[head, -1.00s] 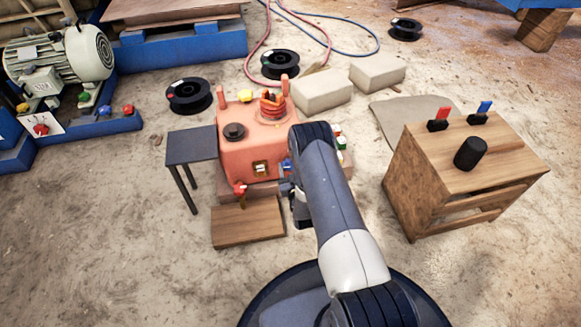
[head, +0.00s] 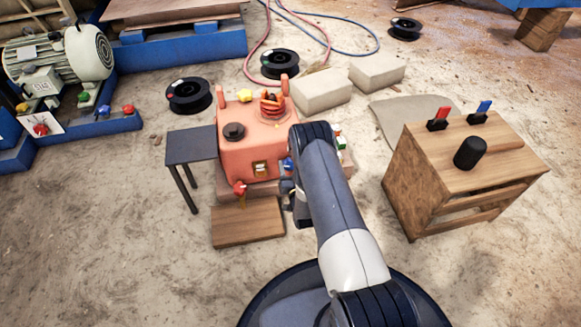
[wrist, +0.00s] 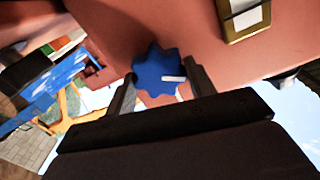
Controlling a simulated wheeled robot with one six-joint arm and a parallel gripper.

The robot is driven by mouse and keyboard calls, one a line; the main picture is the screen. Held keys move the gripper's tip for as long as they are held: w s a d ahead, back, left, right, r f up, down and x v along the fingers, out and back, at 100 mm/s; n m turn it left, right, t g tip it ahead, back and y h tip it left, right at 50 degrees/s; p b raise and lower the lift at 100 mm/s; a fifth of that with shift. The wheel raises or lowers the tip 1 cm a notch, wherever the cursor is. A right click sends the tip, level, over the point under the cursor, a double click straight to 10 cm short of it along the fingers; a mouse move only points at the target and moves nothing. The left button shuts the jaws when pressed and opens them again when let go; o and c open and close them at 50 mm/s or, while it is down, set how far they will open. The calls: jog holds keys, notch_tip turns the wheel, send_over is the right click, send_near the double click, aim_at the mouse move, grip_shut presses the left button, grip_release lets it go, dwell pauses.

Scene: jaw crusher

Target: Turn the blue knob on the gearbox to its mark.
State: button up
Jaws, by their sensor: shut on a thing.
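The gearbox (head: 245,150) is a salmon-red housing in the middle of the head view, and its front face fills the top of the wrist view. The blue knob (wrist: 156,72) is a lobed disc with a white pointer line, which points right in the wrist view. My gripper (wrist: 160,88) is shut on the knob, with one finger on each side of it. In the head view a bit of blue (head: 287,164) shows beside my arm, which hides most of that corner.
A red knob (head: 239,188) is on the gearbox's lower front. A small dark table (head: 192,146) stands left of it, and a wooden board (head: 248,222) lies in front. A wooden bench (head: 470,165) with red and blue levers stands at right. Open floor lies between.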

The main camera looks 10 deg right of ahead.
jog(key=m, duration=0.6)
jog(key=shift+d, duration=0.1)
jog(key=m, duration=0.6)
jog(key=shift+f, duration=0.15)
jog(key=shift+d, duration=0.1)
jog(key=o, duration=1)
